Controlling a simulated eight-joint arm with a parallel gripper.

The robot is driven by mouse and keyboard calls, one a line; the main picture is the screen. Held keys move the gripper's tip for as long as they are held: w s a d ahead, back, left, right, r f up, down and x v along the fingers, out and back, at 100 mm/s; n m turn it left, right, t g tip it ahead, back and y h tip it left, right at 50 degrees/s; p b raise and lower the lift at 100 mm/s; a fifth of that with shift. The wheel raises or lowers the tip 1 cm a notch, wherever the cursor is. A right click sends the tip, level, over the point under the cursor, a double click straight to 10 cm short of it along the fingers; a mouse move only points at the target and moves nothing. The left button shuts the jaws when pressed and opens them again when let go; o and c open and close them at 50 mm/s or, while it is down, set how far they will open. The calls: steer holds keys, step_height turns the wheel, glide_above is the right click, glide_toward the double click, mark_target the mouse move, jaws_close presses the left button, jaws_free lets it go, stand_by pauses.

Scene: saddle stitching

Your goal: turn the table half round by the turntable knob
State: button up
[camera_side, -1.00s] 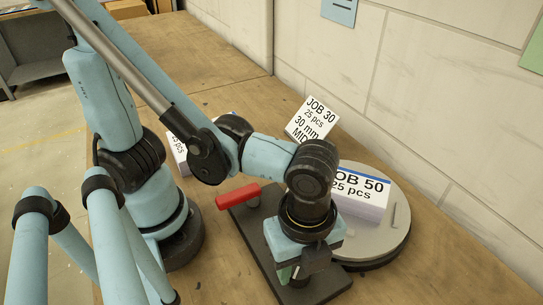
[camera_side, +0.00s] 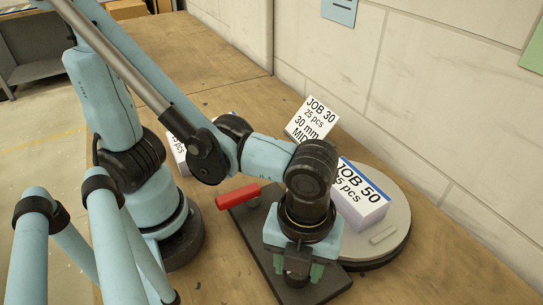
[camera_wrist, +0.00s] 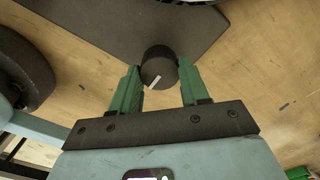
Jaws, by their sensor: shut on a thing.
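The turntable knob (camera_wrist: 158,62) is a black round knob with a white pointer line, between the green jaws of my gripper (camera_wrist: 160,75) in the wrist view. My gripper (camera_side: 298,270) points down over the dark base plate (camera_side: 262,248) in the side view and is shut on the knob, which the jaws mostly hide there. The round grey turntable (camera_side: 397,218) carries a white block labelled JOB 50 (camera_side: 365,208), which stands askew to the plate. A short raised bar (camera_side: 383,234) shows on the disc's front right.
A red handle (camera_side: 238,196) lies across the plate, left of my gripper. A JOB 30 card (camera_side: 311,120) stands behind, near the wall, and another white block (camera_side: 178,151) is partly hidden by my arm. Bare wooden bench (camera_side: 450,275) lies at front right.

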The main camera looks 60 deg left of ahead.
stand_by(0.4)
steer(key=o, duration=1.1)
steer(key=shift+c, duration=0.2)
steer(key=shift+r, duration=0.15)
step_height(320, 180, up, 12)
steer(key=w+a+f+n+t, duration=0.2)
steer(key=w+a+n, duration=0.3)
steer(key=a+n, duration=0.5)
steer(key=w+a+f+n+t, duration=0.2)
steer(key=w+a+n+t, duration=0.3)
steer(key=a+n, duration=0.5)
steer(key=w+n, duration=0.1)
steer(key=n, duration=0.5)
steer(key=shift+w+a+n, duration=0.3)
steer(key=shift+a+n, duration=0.05)
steer(key=shift+n, duration=0.05)
